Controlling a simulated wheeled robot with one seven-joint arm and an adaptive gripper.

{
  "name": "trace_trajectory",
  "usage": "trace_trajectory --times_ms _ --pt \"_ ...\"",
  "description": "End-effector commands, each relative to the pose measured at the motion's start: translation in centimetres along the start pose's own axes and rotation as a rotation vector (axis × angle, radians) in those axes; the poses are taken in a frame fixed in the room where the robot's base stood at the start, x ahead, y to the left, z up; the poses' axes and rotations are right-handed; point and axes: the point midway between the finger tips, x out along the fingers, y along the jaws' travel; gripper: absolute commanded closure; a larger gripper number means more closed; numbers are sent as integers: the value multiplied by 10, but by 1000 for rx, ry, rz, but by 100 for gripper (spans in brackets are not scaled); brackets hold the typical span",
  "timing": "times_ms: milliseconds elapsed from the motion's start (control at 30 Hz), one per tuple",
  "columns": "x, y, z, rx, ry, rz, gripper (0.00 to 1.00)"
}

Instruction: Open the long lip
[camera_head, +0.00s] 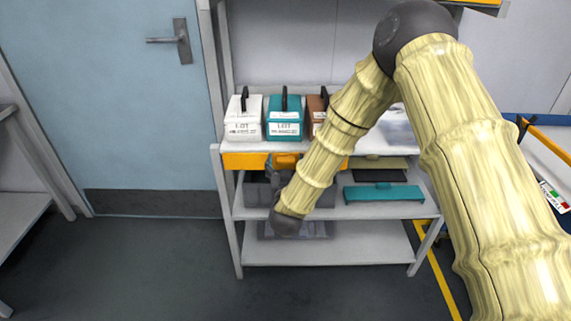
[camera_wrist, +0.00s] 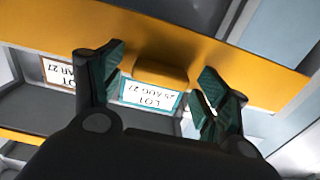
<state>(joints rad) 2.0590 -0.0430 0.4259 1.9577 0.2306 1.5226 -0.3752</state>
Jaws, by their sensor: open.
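The long lip is a yellow-orange strip (camera_head: 245,161) along the front edge of the shelf unit's top board. In the wrist view the lip (camera_wrist: 262,73) runs across the picture, which is upside down. A raised orange tab (camera_wrist: 160,72) stands out from its middle. My gripper (camera_wrist: 162,66) is open, with one green-padded finger on each side of the tab. I cannot tell whether either finger touches it. In the head view my forearm and wrist hide part of the lip.
A white box (camera_head: 243,130), a teal box (camera_head: 284,132) and a brown box (camera_head: 317,104) with lot labels stand on the top board behind the lip. A teal tray (camera_head: 384,194) lies on the middle shelf. The floor at left is clear before a blue door (camera_head: 115,100).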

Motion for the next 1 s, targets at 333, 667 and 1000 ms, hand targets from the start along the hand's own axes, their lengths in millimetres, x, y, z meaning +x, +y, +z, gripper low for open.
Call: trace_trajectory --times_ms 333,667,1000 --pt "-36 -1 0 -1 -2 -2 25" --pt "-94 0 0 -2 -2 -2 25" --pt "-119 0 0 0 -1 1 25"
